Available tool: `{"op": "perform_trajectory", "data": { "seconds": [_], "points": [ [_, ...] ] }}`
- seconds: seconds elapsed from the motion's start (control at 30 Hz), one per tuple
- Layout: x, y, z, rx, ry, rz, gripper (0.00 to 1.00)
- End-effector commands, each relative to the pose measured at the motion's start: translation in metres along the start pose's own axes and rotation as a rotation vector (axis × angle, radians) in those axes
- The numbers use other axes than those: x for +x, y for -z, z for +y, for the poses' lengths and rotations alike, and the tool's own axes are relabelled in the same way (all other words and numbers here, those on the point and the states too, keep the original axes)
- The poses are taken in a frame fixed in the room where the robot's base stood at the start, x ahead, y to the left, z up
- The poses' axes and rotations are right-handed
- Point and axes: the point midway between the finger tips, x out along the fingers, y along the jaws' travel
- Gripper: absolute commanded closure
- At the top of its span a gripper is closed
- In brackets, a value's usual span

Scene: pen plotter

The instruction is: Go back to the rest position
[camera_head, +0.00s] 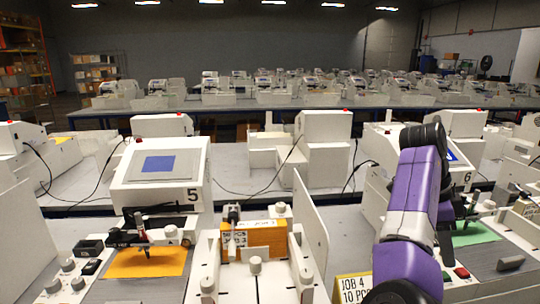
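My purple arm (413,198) rises from the bottom edge, right of centre, with black joints at its upper and lower ends. It stands in front of plotter station 6. My gripper cannot be made out; the end of the arm is hidden or outside the picture. Plotter station 5 (160,175) is at left, with a blue screen and a pen carriage above an orange sheet (146,262). Station 6 shows partly behind my arm, with a green sheet (474,233).
A white fixture with an orange block (262,238) stands at front centre. Upright white panels (311,228) flank the stations. Rows of similar machines fill tables behind. Shelves (95,72) stand at back left.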

Motion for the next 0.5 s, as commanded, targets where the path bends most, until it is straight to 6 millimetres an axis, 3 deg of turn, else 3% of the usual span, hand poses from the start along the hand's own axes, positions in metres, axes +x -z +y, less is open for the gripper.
{"op": "perform_trajectory", "data": {
  "seconds": [0.27,0.5],
  "points": [
    [-0.004,0.005,-0.031,-0.117,0.130,0.016,0.64],
    [-0.023,0.016,-0.073,-0.208,0.343,0.037,0.64]
  ]
}}
